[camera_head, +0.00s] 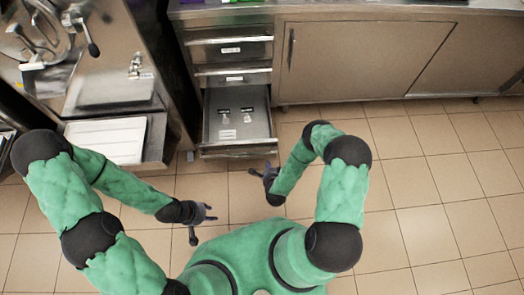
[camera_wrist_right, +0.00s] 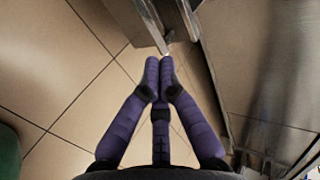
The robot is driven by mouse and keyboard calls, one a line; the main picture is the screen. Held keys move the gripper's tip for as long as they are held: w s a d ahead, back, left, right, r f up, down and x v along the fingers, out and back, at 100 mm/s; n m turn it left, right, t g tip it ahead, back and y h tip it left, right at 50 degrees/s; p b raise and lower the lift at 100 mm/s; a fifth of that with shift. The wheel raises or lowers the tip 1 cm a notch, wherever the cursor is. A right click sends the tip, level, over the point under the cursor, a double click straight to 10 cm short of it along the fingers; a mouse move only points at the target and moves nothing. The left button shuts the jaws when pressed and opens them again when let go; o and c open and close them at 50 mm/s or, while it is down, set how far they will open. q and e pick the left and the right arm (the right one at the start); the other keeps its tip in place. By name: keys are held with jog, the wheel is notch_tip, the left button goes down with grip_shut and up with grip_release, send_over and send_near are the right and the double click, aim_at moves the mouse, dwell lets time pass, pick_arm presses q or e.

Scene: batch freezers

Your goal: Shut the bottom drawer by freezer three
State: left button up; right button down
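The bottom drawer (camera_head: 237,149) stands pulled out from the steel cabinet in the head view. Its inside shows a few small labels. My right gripper (camera_head: 262,170) is low, just in front of the drawer's right front corner, apparently apart from it. In the right wrist view, its purple fingers (camera_wrist_right: 160,62) are drawn together at the tips with nothing visible between them. Metal edges lie just beyond the tips. My left gripper (camera_head: 203,220) hangs over the floor, in front and to the left of the drawer. Its fingers are too small to read.
Two upper drawers (camera_head: 230,49) are closed above the bottom one. Closed cabinet doors (camera_head: 360,60) stand to the right. A freezer machine (camera_head: 115,85) with a white tray (camera_head: 106,140) stands to the left. The tiled floor (camera_head: 420,190) is clear to the right.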

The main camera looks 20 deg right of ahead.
jog(key=m, duration=0.1)
jog(key=b, duration=0.6)
send_over(267, 147)
jog(key=s+a, duration=0.2)
jog(key=s, duration=0.1)
jog(key=shift+t+h, duration=0.3)
jog(key=shift+h, duration=0.1)
jog(key=f, duration=0.5)
jog(key=shift+s+d+f, duration=0.15)
jog(key=shift+d, duration=0.1)
jog(key=shift+w, duration=0.2)
